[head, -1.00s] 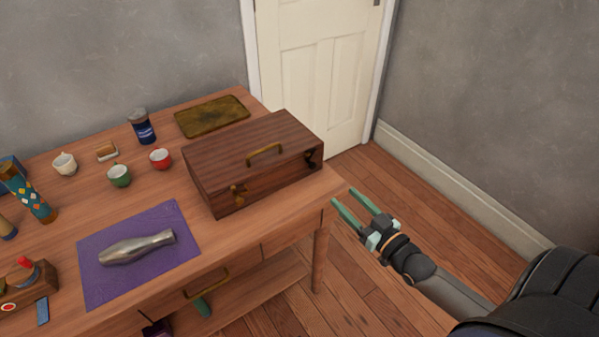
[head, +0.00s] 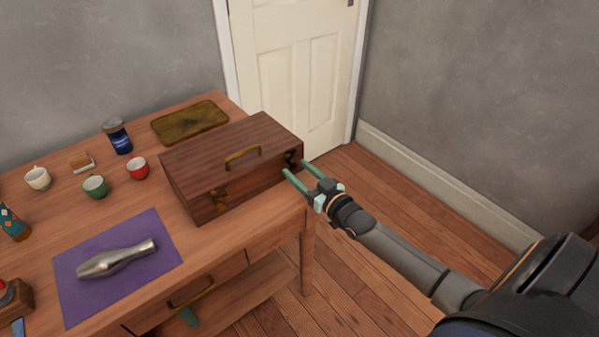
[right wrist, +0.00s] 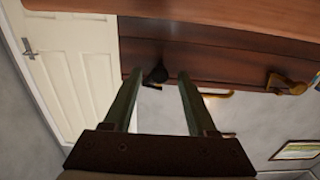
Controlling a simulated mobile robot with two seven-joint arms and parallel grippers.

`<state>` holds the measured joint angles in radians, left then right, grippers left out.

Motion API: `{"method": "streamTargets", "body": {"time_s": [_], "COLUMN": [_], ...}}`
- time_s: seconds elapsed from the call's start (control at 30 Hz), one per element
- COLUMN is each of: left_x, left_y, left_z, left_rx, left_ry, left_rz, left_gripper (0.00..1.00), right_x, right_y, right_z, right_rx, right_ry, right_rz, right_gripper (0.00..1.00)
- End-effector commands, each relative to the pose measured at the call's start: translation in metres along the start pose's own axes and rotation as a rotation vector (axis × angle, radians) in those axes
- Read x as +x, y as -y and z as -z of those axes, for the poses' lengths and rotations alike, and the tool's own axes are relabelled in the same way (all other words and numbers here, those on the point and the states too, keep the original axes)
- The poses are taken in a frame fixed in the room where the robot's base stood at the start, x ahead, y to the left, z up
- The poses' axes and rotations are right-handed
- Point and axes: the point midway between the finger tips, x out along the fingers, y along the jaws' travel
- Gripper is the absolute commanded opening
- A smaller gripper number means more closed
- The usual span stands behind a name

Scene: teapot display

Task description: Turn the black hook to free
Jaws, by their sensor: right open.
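The wooden box (head: 245,150) stands closed at the right end of the table, with a brass handle and a brass latch (head: 218,200) at its front left. The black hook (head: 292,158) is at the front right of the box; its exact angle is too small to tell. My right gripper (head: 297,169) is open and empty, its green fingers pointing at that corner. In the right wrist view the hook (right wrist: 157,75) appears between the two fingertips (right wrist: 160,73), seemingly just beyond them; contact cannot be told. My left gripper is out of view.
The table (head: 205,255) also holds a purple mat (head: 72,278) with a metal vase, several cups, a blue jar (head: 119,138) and a brass tray (head: 190,123). The door (head: 300,75) stands behind. Floor right of the table is clear.

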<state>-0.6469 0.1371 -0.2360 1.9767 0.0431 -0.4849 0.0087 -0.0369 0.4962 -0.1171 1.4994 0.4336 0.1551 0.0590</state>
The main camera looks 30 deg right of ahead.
Motion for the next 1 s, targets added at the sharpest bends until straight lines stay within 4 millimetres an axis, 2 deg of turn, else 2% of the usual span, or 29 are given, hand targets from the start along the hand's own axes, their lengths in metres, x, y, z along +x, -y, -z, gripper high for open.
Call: {"method": "streamTargets", "body": {"time_s": [0.27,0.77,1.0], "left_x": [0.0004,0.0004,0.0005], "left_y": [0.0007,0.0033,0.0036], "left_z": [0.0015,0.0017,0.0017], "left_rx": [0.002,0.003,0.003], "left_ry": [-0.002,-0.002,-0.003], "left_rz": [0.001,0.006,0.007], "left_gripper": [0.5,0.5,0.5], "right_x": [0.001,0.0007,0.0007], "right_y": [0.0,-0.0001,0.0], "right_z": [0.0001,0.0001,0.0001], "right_rx": [0.001,0.0,0.0], "right_ry": [0.0,0.0,0.0], "right_rz": [0.0,0.0,0.0], "right_gripper": [0.57,0.01,0.0]}}
